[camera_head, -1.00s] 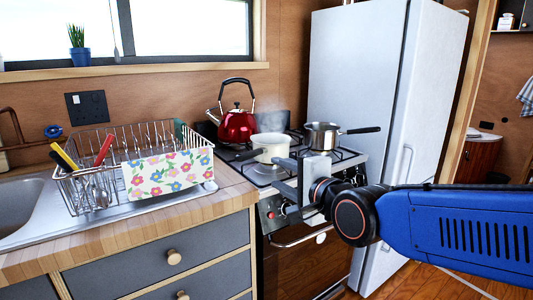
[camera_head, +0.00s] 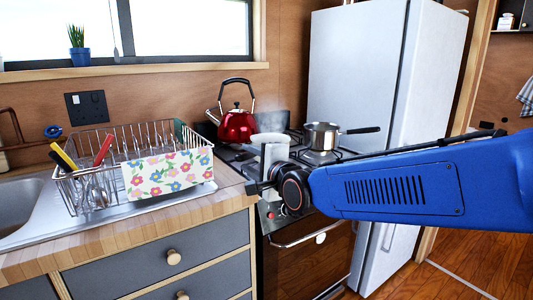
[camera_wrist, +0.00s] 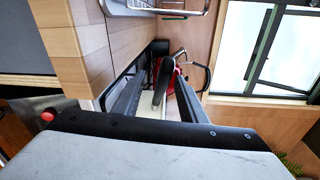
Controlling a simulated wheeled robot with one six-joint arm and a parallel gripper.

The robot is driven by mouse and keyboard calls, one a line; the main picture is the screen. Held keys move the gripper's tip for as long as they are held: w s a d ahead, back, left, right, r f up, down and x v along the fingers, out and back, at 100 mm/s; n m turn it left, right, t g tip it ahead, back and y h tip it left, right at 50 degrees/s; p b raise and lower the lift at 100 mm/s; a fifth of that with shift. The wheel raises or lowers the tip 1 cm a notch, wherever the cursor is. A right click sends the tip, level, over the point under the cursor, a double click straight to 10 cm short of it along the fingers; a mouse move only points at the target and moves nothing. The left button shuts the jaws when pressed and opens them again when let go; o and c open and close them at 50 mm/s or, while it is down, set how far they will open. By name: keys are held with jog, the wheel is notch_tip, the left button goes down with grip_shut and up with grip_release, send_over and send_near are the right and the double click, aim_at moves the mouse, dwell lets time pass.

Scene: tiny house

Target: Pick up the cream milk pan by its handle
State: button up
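The cream milk pan (camera_head: 268,138) sits on the stove's left side with steam above it. In the head view it is mostly hidden behind my wrist. In the wrist view, a cream part of it (camera_wrist: 147,101) shows low between my fingers, with a dark rounded shape that looks like its handle (camera_wrist: 167,62) above. My gripper (camera_head: 257,172) is at the stove's front left, close to the pan. In the wrist view its two dark fingers (camera_wrist: 160,84) stand apart, on either side of the handle-like shape. I cannot tell whether either finger touches it.
A red kettle (camera_head: 237,125) stands behind the pan. A steel saucepan (camera_head: 322,136) stands to the right, its handle pointing right. A dish rack (camera_head: 95,165) sits on the counter (camera_head: 215,205) at left. The white fridge (camera_head: 352,70) is right of the stove.

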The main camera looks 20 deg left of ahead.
jog(key=shift+r+x, duration=0.2)
jog(key=shift+x, duration=3.05)
jog(key=shift+w, duration=0.1)
jog(key=shift+c, duration=0.3)
grip_shut()
